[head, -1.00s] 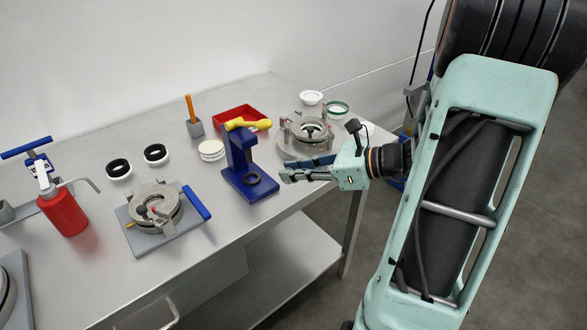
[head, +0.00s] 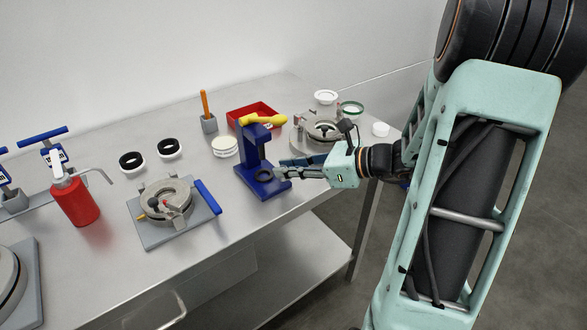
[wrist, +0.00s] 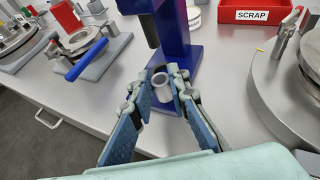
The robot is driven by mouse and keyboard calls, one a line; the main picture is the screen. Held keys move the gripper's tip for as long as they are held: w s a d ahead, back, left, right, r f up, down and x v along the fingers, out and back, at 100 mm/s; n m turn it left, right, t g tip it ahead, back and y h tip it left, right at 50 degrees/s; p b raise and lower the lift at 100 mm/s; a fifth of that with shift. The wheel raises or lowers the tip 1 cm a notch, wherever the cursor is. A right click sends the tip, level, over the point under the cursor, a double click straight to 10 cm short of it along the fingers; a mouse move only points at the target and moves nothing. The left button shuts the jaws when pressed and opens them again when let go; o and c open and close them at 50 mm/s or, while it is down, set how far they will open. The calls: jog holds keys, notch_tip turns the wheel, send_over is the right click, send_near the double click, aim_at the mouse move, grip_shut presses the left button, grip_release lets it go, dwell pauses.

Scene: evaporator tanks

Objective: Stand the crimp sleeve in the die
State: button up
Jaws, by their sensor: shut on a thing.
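My gripper (wrist: 168,84) is shut on the crimp sleeve (wrist: 162,92), a short pale grey hollow tube whose round opening shows between the fingertips in the wrist view. In the head view my gripper (head: 279,167) reaches in from the right, at the front right of the blue press (head: 256,150). The die (head: 264,176) is a dark ring on the press's blue base. The fingertips are close beside the die. The gap between sleeve and die cannot be told.
The press has a yellow handle (head: 262,119) on top. A round metal fixture (head: 320,131) stands behind my gripper. A red scrap bin (wrist: 263,15) is behind the press. A clamp fixture with a blue handle (head: 207,196) stands left. The table's front edge runs below the press.

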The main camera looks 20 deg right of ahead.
aim_at(269, 176)
jog(key=shift+w+a+f, duration=0.1)
jog(key=shift+w+a, duration=1.75)
jog(key=shift+a, duration=0.15)
jog(key=shift+f+b, duration=0.5)
jog(key=shift+b, duration=0.05)
jog(key=shift+f, duration=0.1)
jog(key=o, duration=0.9)
jog(key=shift+d, duration=0.1)
jog(key=shift+s+d+p, duration=0.65)
jog(key=shift+s+d, duration=2.5)
jog(key=shift+d, duration=0.1)
